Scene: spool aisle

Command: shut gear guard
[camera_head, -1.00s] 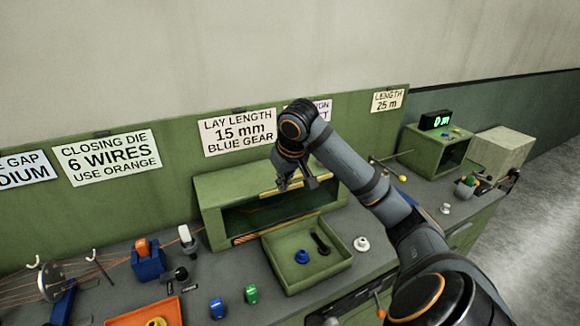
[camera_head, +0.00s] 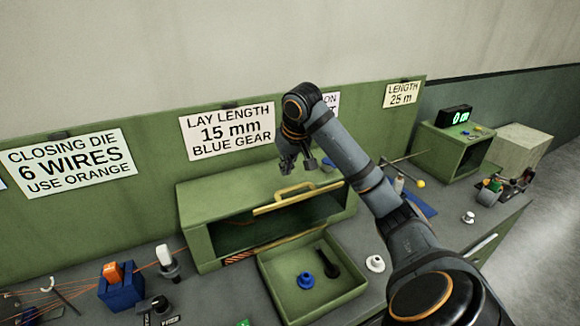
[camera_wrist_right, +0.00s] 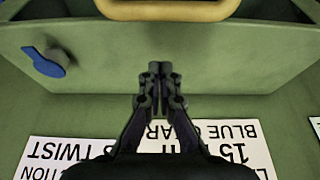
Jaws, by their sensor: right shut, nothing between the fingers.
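The gear guard is a green panel with a yellow handle (camera_head: 285,197) on the green housing (camera_head: 192,222). The housing front is open below the handle, with a dark inside. My right gripper (camera_head: 297,167) is shut and empty, above the housing top and behind the handle. In the right wrist view the gripper (camera_wrist_right: 158,72) hangs over the green panel (camera_wrist_right: 230,55), with the yellow handle (camera_wrist_right: 165,10) at the top edge. I cannot tell whether the fingertips touch the panel. My left gripper is out of view.
A green tray (camera_head: 345,300) holding a blue gear (camera_head: 305,280) and a dark tool (camera_head: 326,262) stands before the housing. A white spool (camera_head: 375,264) stands right of it. A blue block (camera_head: 122,287) is at left. The sign wall (camera_head: 155,115) rises close behind.

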